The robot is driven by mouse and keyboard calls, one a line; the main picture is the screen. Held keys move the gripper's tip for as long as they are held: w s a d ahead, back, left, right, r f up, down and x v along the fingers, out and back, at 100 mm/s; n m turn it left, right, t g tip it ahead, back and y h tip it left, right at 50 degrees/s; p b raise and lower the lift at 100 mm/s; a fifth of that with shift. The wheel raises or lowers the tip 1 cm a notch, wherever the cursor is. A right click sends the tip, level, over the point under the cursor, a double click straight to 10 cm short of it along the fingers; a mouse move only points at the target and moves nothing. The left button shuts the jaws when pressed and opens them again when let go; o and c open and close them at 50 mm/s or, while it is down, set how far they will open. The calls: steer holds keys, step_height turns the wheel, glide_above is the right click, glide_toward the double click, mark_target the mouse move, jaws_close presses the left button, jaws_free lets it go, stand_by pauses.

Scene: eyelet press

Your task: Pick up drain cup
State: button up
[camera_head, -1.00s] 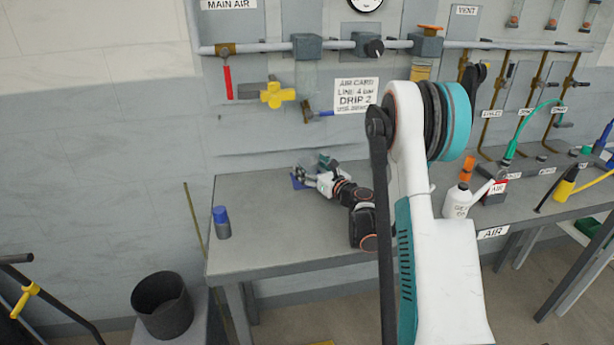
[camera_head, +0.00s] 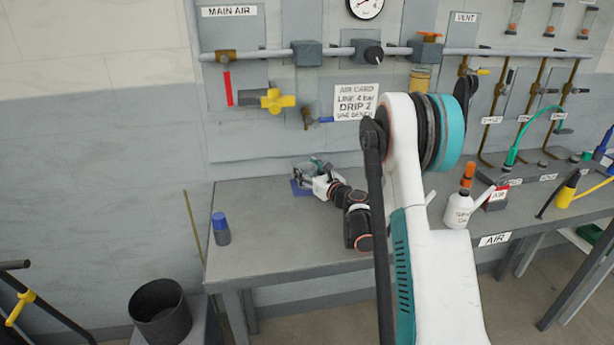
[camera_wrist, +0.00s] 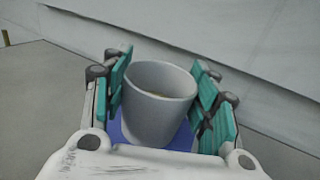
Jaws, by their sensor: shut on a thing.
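The drain cup (camera_wrist: 155,115) is a light grey, round, open-topped cup, seen from above in the wrist view, with a little yellowish content or tint inside. It stands upright over a blue mat (camera_wrist: 186,141); I cannot tell whether it touches the mat. My gripper (camera_wrist: 168,95) has its teal finger pads on either side of the cup and is shut on it. In the head view my gripper (camera_head: 312,175) is at the back of the bench, and the cup is mostly hidden there. The blue mat (camera_head: 299,188) shows beside the gripper.
The grey bench (camera_head: 270,250) has clear room in front of the gripper. A blue-capped container (camera_head: 221,230) stands at its left edge. A white bottle with an orange tip (camera_head: 458,209) stands to the right. The wall carries pipes and valves, including a yellow valve (camera_head: 271,100).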

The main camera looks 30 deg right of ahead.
step_height(320, 180, up, 10)
steer(key=p, duration=0.4)
steer(key=shift+a, duration=0.1)
stand_by(0.9)
